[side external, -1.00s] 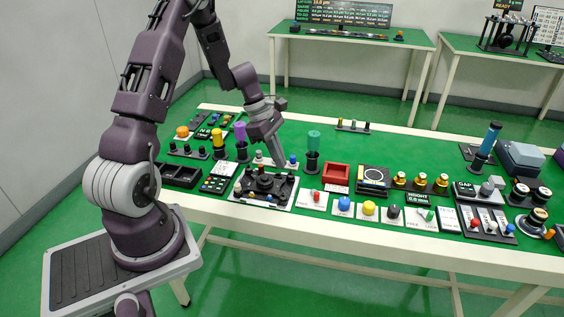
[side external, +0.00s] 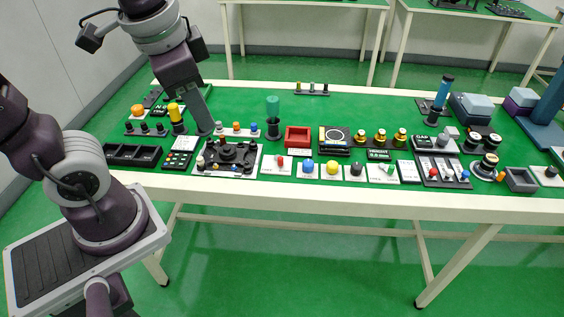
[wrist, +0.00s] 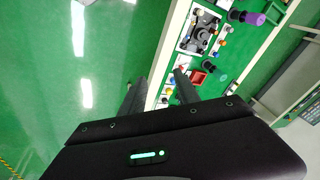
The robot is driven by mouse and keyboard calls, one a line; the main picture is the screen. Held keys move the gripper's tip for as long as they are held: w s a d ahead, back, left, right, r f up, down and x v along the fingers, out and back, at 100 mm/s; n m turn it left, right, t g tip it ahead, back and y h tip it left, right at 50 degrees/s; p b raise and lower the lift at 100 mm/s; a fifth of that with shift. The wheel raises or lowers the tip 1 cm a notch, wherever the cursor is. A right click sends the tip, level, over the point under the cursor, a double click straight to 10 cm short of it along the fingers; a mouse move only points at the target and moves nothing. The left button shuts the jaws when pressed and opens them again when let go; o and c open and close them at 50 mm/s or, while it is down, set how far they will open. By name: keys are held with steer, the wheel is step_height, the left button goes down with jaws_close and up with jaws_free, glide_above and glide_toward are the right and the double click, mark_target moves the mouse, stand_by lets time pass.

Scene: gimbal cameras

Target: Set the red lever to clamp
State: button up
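A small red lever (side external: 280,161) stands on a white labelled plate on the front part of the bench, between the black round fixture board and the blue button. The label is too small to read. A similar plate to the right carries a green lever (side external: 386,168). My gripper (side external: 204,130) is over the left part of the bench, well left of the red lever and apart from it. In the wrist view my gripper (wrist: 159,76) shows two fingers spread with nothing between them. The fixture board and a red tray (wrist: 198,77) lie beyond the fingertips there.
The black fixture board (side external: 247,170) and the red tray (side external: 297,136) stand near the lever. Blue (side external: 308,166) and yellow (side external: 332,167) buttons sit to its right. The green bench top behind these things is mostly clear.

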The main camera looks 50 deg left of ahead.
steer(key=w+a+f+m+g+y, duration=0.25)
steer(key=w+f+m, duration=0.2)
steer(key=w, duration=0.35)
steer(key=m+y, duration=0.7)
steer(key=m, duration=0.2)
glide_above(282, 160)
steer(key=s+d, duration=0.3)
steer(key=d, duration=0.2)
step_height(282, 160, down, 18)
steer(key=f+m, duration=0.1)
steer(key=f, duration=0.1)
steer(key=w+f+m+t+y, duration=0.1)
steer(key=f, duration=0.2)
steer(key=f+m+t, duration=0.1)
steer(key=f+m, duration=0.1)
steer(key=shift+w+d+f+y, duration=0.25)
steer(key=shift+w+f+y, duration=0.1)
steer(key=shift+f, duration=0.05)
steer(key=shift+t, duration=0.25)
steer(key=x, duration=0.6)
steer(key=shift+a+f, duration=0.2)
steer(key=shift+w+a+f, duration=0.1)
steer(key=shift+a, duration=0.2)
steer(key=shift+c, duration=0.5)
